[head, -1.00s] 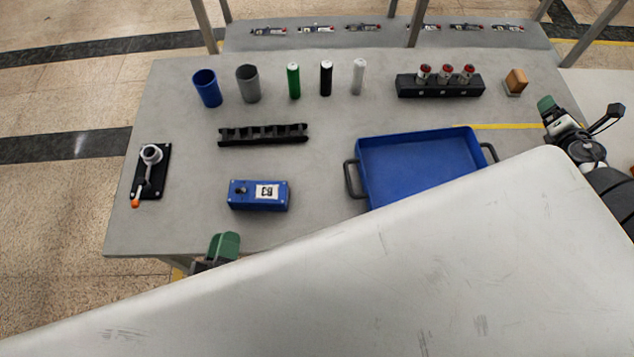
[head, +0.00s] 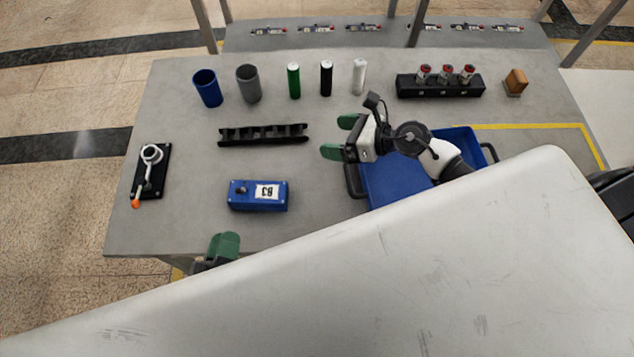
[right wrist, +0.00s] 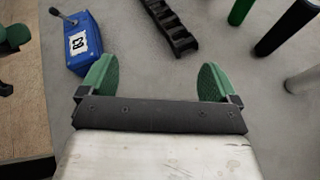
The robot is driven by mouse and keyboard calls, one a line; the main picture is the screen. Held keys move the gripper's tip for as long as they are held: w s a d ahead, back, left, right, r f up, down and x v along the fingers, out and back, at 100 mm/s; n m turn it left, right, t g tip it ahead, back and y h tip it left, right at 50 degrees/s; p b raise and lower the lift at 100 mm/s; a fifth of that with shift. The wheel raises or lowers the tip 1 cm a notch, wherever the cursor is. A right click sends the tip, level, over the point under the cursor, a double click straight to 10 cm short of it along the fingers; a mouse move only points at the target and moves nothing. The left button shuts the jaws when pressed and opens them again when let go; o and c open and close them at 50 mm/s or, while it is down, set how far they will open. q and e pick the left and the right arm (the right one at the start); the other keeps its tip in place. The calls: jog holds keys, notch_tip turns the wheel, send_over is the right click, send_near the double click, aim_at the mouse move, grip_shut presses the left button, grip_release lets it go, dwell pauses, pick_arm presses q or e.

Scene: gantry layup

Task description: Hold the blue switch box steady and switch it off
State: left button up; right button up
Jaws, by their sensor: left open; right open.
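The blue switch box (head: 258,195) lies on the grey table, with a small black toggle (head: 240,189) at its left and a white label on top. The box also shows at the upper left of the right wrist view (right wrist: 82,42), its toggle lever sticking out. My right gripper (head: 340,137) is open and empty, up and to the right of the box, apart from it. My left gripper (head: 222,248) is at the table's front edge, below and left of the box, partly hidden by my body; it is open and does not touch the box.
A black cable chain (head: 263,135) lies behind the box. A blue tray (head: 385,190) stands to the right, under my right arm. A lever unit (head: 150,172) sits at the left. Cups and cylinders (head: 326,78) stand at the back. The table around the box is clear.

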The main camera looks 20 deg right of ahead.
aim_at(279, 192)
jog(key=s+a+f+n+g, duration=0.1)
jog(key=s+a+n, duration=0.1)
jog(key=s+a+n+g+y, duration=0.1)
jog(key=s+a+n, duration=0.1)
jog(key=s+a, duration=0.1)
jog(key=s+a+f+n+g+y, duration=0.1)
jog(key=s+a, duration=0.2)
jog(key=shift+s+a+f+n+g, duration=0.1)
jog(key=shift+a+f+n+g, duration=0.05)
jog(key=shift+f+n+g, duration=0.2)
jog(key=shift+a, duration=0.3)
jog(key=x, duration=1)
jog(key=shift+a, duration=0.1)
